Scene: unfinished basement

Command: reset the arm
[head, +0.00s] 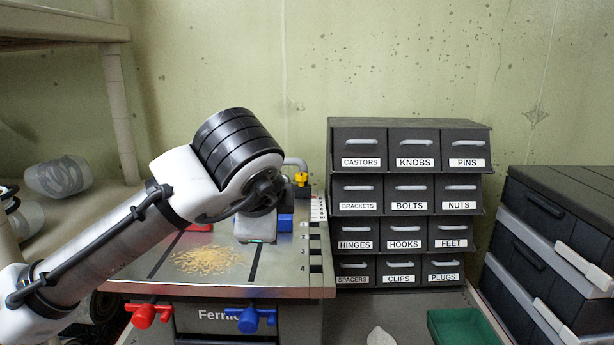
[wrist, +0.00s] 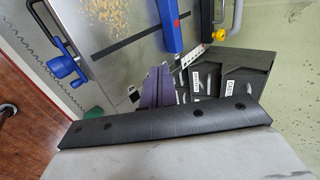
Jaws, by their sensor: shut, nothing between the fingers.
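My arm reaches from the lower left in the head view and bends at a black-ringed joint (head: 238,145) above a metal-topped work table (head: 290,272). My gripper's fingers do not show clearly in the head view, being mostly behind the arm. In the wrist view my gripper (wrist: 156,72) shows as two dark purplish fingers close together beyond a black bar. It is shut and empty, over or near the table; its exact height I cannot tell.
Tan shavings (head: 208,260) lie on the table. Red (head: 147,315) and blue (head: 250,319) handles stick out in front. A labelled drawer cabinet (head: 408,125) stands right of it, with a green tray (head: 464,327) and black drawer units (head: 545,210) farther right. Shelves (head: 116,90) stand left.

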